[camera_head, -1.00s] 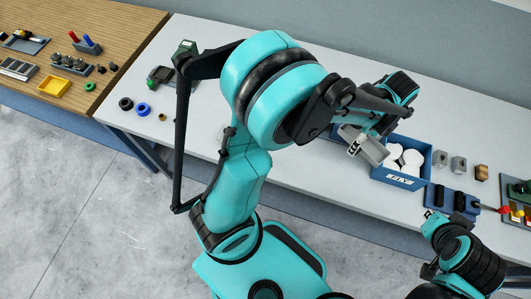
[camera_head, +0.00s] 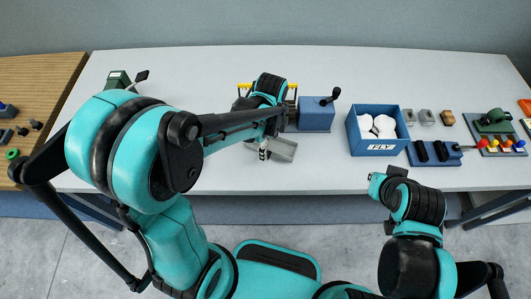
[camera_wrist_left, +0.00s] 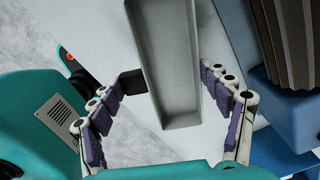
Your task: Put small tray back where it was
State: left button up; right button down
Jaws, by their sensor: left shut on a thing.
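The small tray (camera_head: 284,149) is grey, shallow and open. It hangs at my left gripper (camera_head: 264,148), at the table's front side, left of the blue FLY box. In the left wrist view the tray (camera_wrist_left: 165,60) lies lengthwise between the fingers of my left gripper (camera_wrist_left: 165,110), with a dark block (camera_wrist_left: 132,83) at its left side. The left gripper is shut on the tray, which looks empty. I cannot tell whether the tray touches the table. My right gripper (camera_head: 378,184) is in front of the table's edge; its fingers are not clear.
A blue machine with a crank (camera_head: 317,115) stands right behind the tray, partly hidden by my left arm. The FLY box (camera_head: 378,146) holds white pads. Small blocks (camera_head: 426,117) and a blue fixture (camera_head: 433,154) are further right.

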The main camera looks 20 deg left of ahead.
aim_at(269, 148)
pick_arm(q)
jog(key=shift+s+a+f, duration=0.1)
jog(key=shift+a+f, duration=0.35)
jog(key=shift+a, duration=0.1)
jog(key=shift+f+b, duration=0.9)
jog(key=shift+f, duration=1.05)
jog(key=shift+f, duration=0.15)
jog(key=o, duration=1.3)
jog(key=shift+r, duration=0.2)
